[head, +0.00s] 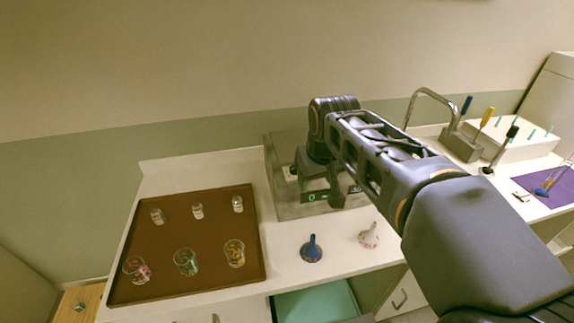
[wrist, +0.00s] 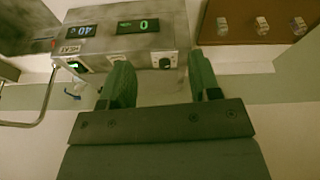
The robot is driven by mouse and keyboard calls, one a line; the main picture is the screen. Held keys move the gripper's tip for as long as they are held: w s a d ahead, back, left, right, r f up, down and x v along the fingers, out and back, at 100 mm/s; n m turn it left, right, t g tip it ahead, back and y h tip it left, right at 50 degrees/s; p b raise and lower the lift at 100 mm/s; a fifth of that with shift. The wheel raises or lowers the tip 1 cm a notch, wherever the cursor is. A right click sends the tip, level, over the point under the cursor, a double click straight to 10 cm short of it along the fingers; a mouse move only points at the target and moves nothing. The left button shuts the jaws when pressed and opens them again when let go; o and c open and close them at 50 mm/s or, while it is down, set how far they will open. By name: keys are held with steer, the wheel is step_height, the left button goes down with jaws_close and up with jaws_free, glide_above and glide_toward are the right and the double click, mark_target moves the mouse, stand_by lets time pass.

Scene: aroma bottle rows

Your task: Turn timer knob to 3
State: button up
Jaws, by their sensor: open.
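A brown tray (head: 190,219) with several glass vessels lies left of the box. A blue funnel (head: 312,249) and a pale funnel (head: 369,236) stand in front. A faucet (head: 432,95) and a tool holder (head: 460,145) are at the right.

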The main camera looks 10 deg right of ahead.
steer(key=w+r+n+g, duration=0.2)
steer(key=w+r, duration=0.1)
steer(key=w, duration=0.7)
steer(key=n+g, duration=0.1)
glide_above(294, 169)
steer(key=f, duration=1.4)
steer(key=shift+w+d+f+b, duration=0.15)
steer(key=shift+w+d+b, duration=0.05)
steer(key=shift+w+b, duration=0.2)
steer(key=c, duration=0.9)
